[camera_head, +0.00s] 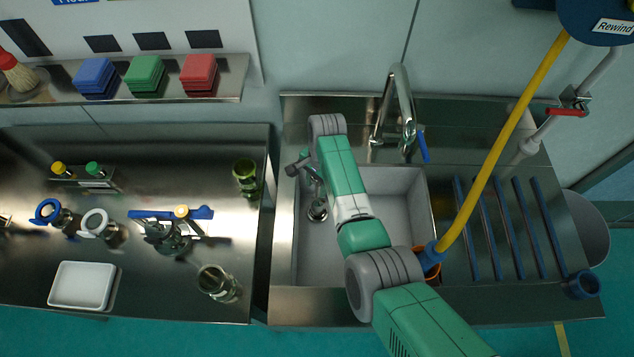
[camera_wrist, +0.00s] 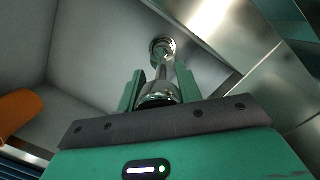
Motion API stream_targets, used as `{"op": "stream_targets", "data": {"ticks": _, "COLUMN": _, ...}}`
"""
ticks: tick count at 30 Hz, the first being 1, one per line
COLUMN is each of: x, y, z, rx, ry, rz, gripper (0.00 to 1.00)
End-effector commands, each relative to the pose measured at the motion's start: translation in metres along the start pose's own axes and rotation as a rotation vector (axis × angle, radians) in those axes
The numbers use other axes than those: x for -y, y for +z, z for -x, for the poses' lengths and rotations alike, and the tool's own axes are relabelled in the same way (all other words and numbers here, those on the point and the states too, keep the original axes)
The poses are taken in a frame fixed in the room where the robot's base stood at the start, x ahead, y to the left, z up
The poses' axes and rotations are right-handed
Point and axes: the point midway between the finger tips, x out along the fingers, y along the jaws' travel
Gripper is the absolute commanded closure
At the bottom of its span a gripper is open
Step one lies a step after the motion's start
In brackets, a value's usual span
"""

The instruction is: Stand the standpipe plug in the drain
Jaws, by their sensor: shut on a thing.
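The standpipe plug is a shiny metal pipe (camera_wrist: 160,91). My gripper (camera_wrist: 159,86) is shut on it, with a green finger on each side. In the wrist view the pipe's slim part runs from the fingers toward the round metal drain (camera_wrist: 163,46) in the grey sink floor, and its far end overlaps the drain. I cannot tell whether it is seated or still above. In the head view my gripper (camera_head: 309,172) is inside the sink basin (camera_head: 402,190) at the left, just behind the drain (camera_head: 317,211). My arm hides part of the basin.
A tap (camera_head: 396,105) with a blue lever stands behind the basin. A yellow hose (camera_head: 497,150) crosses to a blue nozzle (camera_head: 431,256) at the basin's front right corner. A ribbed drainboard (camera_head: 507,228) lies right. Left, a bench (camera_head: 135,265) holds glassware and fittings.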

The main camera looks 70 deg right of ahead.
Motion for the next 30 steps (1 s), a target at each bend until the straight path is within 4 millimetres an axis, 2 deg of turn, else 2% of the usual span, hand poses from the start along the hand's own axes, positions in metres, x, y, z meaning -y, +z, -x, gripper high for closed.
{"op": "stream_targets", "data": {"ticks": 30, "x": 0.0006, "y": -0.0012, "z": -0.0049, "rx": -0.001, "ry": -0.001, "rz": 0.000, "gripper": 1.00}}
